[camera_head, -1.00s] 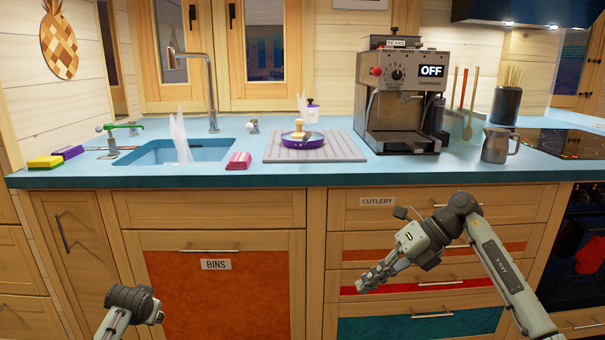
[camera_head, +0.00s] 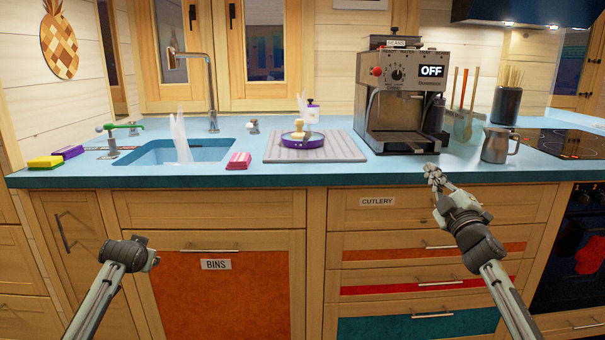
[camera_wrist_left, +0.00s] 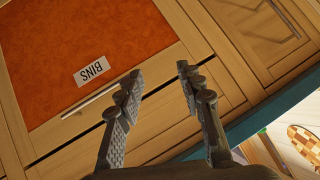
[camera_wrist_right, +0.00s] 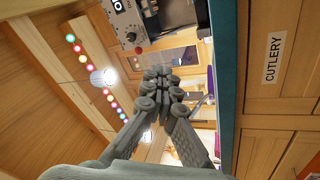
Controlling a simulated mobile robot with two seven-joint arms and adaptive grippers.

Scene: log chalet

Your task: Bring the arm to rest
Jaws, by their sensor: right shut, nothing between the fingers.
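My right arm comes in from the lower right in the head view. Its gripper (camera_head: 432,173) points up, in front of the counter's front edge below the coffee machine. In the right wrist view the right gripper's fingers (camera_wrist_right: 160,75) meet at the tips with nothing between them. My left arm stands at the lower left of the head view, with its wrist (camera_head: 128,253) in front of the cabinets; its fingers are hidden there. In the left wrist view the left gripper (camera_wrist_left: 160,75) has its fingers apart and empty, facing the cabinet front with the bins door (camera_wrist_left: 50,60).
The blue counter (camera_head: 330,176) runs across the scene. Closed drawers (camera_head: 375,218) lie below. The space between my two arms is clear.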

